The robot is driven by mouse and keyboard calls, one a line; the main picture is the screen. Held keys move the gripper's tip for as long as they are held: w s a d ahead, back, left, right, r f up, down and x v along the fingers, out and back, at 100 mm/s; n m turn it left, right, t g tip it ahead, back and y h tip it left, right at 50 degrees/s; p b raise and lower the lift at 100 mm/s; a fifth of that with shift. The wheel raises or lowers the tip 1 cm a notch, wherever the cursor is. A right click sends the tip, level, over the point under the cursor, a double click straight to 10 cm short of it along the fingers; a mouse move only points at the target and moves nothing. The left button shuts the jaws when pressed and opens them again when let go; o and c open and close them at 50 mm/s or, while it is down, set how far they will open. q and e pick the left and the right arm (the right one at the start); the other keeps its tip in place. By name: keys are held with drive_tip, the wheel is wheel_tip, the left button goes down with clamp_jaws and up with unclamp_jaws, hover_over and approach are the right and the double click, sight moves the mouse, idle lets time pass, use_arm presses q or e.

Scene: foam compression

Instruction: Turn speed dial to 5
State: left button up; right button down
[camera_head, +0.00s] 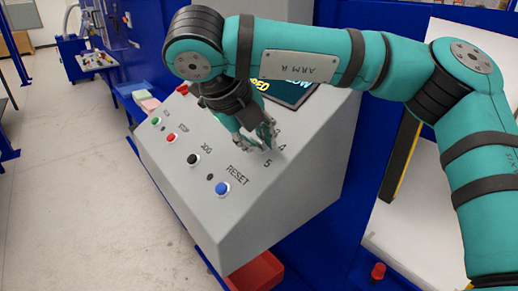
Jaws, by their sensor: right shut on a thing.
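The grey control panel (240,225) has a sloping face in the middle of the head view. The numbers 4 and 5 (268,163) show on it to the right of my right gripper (262,137). The gripper points down at the panel and is shut at the spot beside these numbers. The speed dial is hidden by the gripper's fingers, so I cannot see which number it points to. A dark display (288,92) is partly covered by my right arm. My left gripper is not in view.
Green (156,121), red (173,138), black (193,159) and blue RESET (222,189) buttons line the panel's left side. A red bin (258,273) is below the panel. Open floor (80,200) lies at left.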

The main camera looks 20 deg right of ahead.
drive_tip(key=m+b, duration=0.2)
drive_tip(key=m, duration=0.1)
drive_tip(key=m+b, duration=0.1)
drive_tip(key=shift+a+f+m+h, duration=0.2)
drive_tip(key=shift+a+m+h, duration=0.05)
drive_tip(key=shift+m+h, duration=0.15)
idle(0.4)
drive_tip(key=c, duration=1.4)
unclamp_jaws()
drive_tip(key=shift+a+r, duration=0.1)
drive_tip(key=shift+r, duration=0.15)
drive_tip(key=v, duration=1.1)
drive_tip(key=shift+s+a+r, duration=0.1)
drive_tip(key=shift+s+r, duration=0.05)
drive_tip(key=shift+s, duration=0.05)
